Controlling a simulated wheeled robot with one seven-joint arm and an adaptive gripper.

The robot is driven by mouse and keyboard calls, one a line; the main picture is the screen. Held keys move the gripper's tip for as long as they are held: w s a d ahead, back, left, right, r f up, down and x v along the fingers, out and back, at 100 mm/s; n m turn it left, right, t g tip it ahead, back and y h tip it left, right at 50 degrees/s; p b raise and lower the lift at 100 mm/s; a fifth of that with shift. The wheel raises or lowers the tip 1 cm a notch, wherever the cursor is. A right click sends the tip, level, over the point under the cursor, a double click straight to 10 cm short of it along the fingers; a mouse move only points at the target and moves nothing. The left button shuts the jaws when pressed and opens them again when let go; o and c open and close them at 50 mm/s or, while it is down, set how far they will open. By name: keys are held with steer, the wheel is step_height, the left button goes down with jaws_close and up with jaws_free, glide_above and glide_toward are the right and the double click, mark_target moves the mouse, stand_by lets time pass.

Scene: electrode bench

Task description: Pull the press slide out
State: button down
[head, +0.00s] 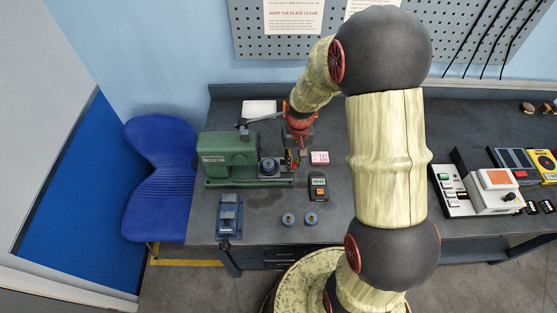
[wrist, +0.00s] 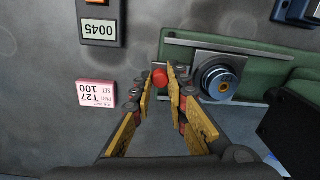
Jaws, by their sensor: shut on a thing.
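The green press (head: 228,152) stands on the bench at the left in the head view. Its slide carries a round dark die holder (wrist: 219,80) with a blue and brass centre, set between two metal rails; it also shows in the head view (head: 268,166). A red knob (wrist: 159,78) is at the slide's near end in the wrist view. My gripper (wrist: 170,78) is shut on this knob, with yellow fingers on it. In the head view my gripper (head: 299,158) is at the press's right end, partly hidden by the wrist.
A pink label (wrist: 96,94) and a black counter (wrist: 99,20) lie on the bench beside my gripper. Two small round pieces (head: 299,219) and a blue device (head: 229,214) are in front of the press. A white tray (head: 260,107) is behind it.

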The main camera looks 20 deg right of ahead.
steer(key=shift+s+d, duration=0.35)
steer(key=shift+d, duration=0.45)
steer(key=shift+s+d, duration=0.35)
steer(key=shift+d, duration=0.45)
steer(key=c, duration=1.7)
jaws_free()
steer(key=shift+d, duration=0.15)
steer(key=shift+c, duration=0.2)
steer(key=shift+r, duration=0.1)
step_height(320, 180, up, 12)
steer(key=shift+d, duration=0.2)
steer(key=shift+s, duration=0.1)
